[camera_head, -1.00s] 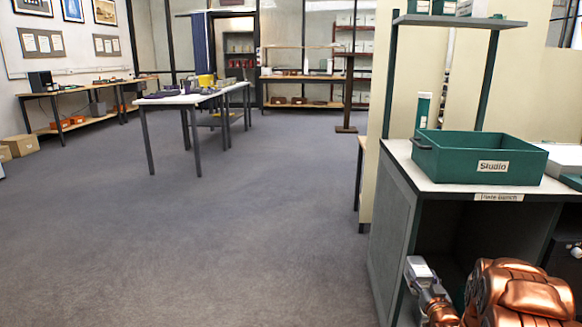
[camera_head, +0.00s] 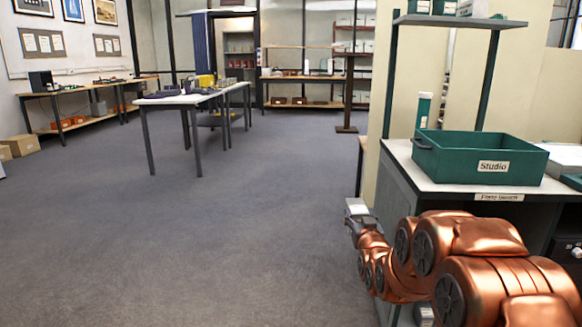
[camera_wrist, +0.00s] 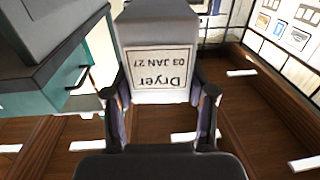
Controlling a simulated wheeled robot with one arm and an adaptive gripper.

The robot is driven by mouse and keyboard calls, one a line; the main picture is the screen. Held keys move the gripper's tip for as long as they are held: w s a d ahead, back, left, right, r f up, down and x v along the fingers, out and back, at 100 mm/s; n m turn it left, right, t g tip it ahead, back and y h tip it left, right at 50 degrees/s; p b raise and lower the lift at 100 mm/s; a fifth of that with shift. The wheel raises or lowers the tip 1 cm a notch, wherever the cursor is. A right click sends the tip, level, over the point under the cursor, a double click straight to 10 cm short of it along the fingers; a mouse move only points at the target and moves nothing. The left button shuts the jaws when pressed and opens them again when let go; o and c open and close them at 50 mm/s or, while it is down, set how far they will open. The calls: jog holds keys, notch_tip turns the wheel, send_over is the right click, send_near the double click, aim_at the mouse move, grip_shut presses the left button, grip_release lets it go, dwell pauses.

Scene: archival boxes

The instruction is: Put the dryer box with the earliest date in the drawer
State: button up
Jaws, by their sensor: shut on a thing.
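In the wrist view my gripper (camera_wrist: 160,93) is shut on a pale grey box (camera_wrist: 160,32). The box's white label reads "Dryer" and "03 JAN 27", upside down in the picture. A gripper finger presses on each side of it. In the head view my copper arm reaches forward past the left side of the bench, with a small grey shape at its end, too small to read. In the wrist view a teal front with a dark handle (camera_wrist: 79,77) is at the left; I cannot tell whether it is the drawer. No other dryer box can be made out.
A green tray marked "Studio" (camera_head: 480,158) stands on the bench (camera_head: 440,182) at the right, under a shelf (camera_head: 450,21). A white table (camera_head: 178,99) stands farther back. Open carpet (camera_head: 200,240) fills the left and middle.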

jog(key=shift+w+a+r, duration=0.15)
jog(key=shift+a+r, duration=0.7)
jog(key=shift+a, duration=0.05)
jog(key=shift+d+f, duration=0.15)
jog(key=shift+d, duration=0.1)
notch_tip(320, 180, up, 37)
jog(key=p, duration=3.7)
jog(key=shift+f, duration=0.1)
